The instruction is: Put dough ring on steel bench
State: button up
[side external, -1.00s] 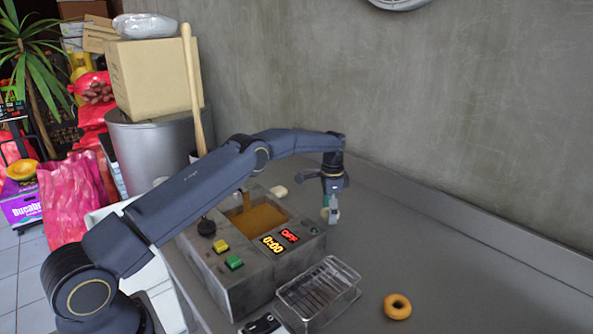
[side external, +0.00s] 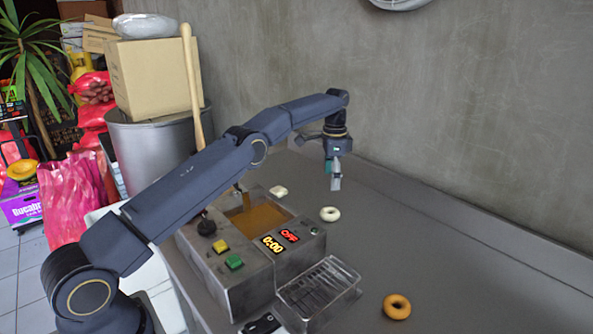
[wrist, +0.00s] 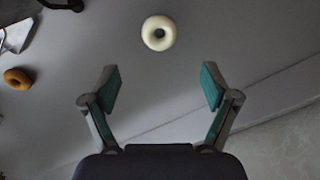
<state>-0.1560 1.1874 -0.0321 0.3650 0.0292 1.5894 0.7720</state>
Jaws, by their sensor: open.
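A pale dough ring (side external: 330,214) lies flat on the grey steel bench (side external: 440,240), just right of the fryer's far right corner. It also shows in the wrist view (wrist: 159,33), ahead of the fingers and apart from them. My gripper (side external: 336,186) hangs above the bench, higher than the pale ring and a little behind it. In the wrist view my gripper (wrist: 160,88) has its two fingers spread wide with nothing between them. A browned ring (side external: 397,306) lies on the bench near the front; it also shows at the left of the wrist view (wrist: 18,78).
A fryer (side external: 240,265) with brown oil stands left of the pale ring. A clear-walled tray with a wire rack (side external: 318,292) sits at its front right. A small pale piece (side external: 278,191) lies behind the fryer. The bench's right side is clear; a wall (side external: 450,110) bounds the back.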

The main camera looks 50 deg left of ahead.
jog(key=s+d+r+n+t, duration=0.1)
jog(key=s+d+r+n, duration=0.15)
jog(key=s+r, duration=0.6)
jog(key=s+d+r+n+t, duration=0.1)
jog(key=s+d+r+t, duration=0.3)
jog(key=r, duration=0.7)
jog(key=s+d+n, duration=0.1)
jog(key=s+n, duration=0.1)
jog(key=s, duration=1.3)
jog(key=s+d+f+n, duration=0.1)
jog(key=s+f, duration=0.5)
jog(key=s, duration=0.6)
jog(key=shift+s+d+f+n+t, duration=0.25)
jog(key=shift+d+f+n+t, duration=0.05)
jog(key=shift+f+n, duration=0.1)
